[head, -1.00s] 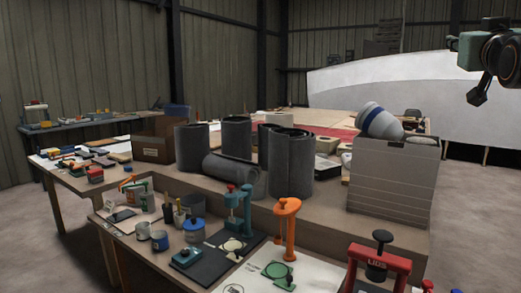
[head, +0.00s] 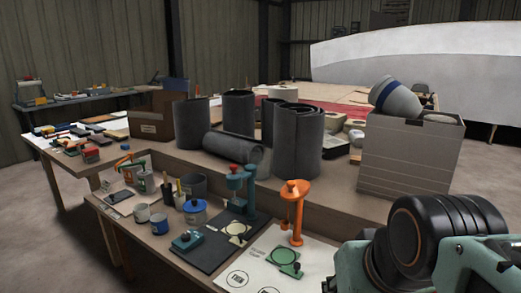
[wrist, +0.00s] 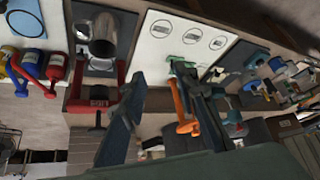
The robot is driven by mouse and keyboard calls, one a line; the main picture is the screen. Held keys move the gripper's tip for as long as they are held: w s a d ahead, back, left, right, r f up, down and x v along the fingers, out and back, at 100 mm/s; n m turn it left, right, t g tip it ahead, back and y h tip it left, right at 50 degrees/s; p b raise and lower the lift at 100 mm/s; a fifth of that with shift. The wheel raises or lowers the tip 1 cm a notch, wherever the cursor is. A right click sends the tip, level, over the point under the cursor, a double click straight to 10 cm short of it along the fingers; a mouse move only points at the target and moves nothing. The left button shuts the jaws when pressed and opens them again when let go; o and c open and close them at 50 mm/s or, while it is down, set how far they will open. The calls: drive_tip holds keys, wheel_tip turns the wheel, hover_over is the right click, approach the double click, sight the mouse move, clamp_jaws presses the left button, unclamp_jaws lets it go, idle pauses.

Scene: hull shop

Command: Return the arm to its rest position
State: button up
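My arm shows at the lower right of the head view, a pale green link with a thick black joint (head: 445,225) in front of the bench's right end. The fingertips are not visible there. In the wrist view my gripper (wrist: 165,88) has its two dark blue-grey fingers spread apart, with nothing held between them. Beyond the fingers, the wrist view shows a red press (wrist: 98,97) to the left and an orange stand (wrist: 180,105) between and behind them. I cannot tell the exact clearance to either.
The bench (head: 340,205) carries dark rolls (head: 296,145), a grey box (head: 408,160) with a blue-banded white container (head: 396,98), an orange stand (head: 296,215) and a teal press (head: 243,190). A white hull (head: 430,55) stands behind. Floor is clear at right.

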wheel_tip(320, 180, up, 27)
drive_tip(key=s+p, duration=0.2)
drive_tip(key=p, duration=2.7)
drive_tip(key=shift+a+f+g, duration=0.15)
drive_tip(key=shift+a+g, duration=0.1)
drive_tip(key=shift+g, duration=0.15)
drive_tip(key=shift+d, duration=0.1)
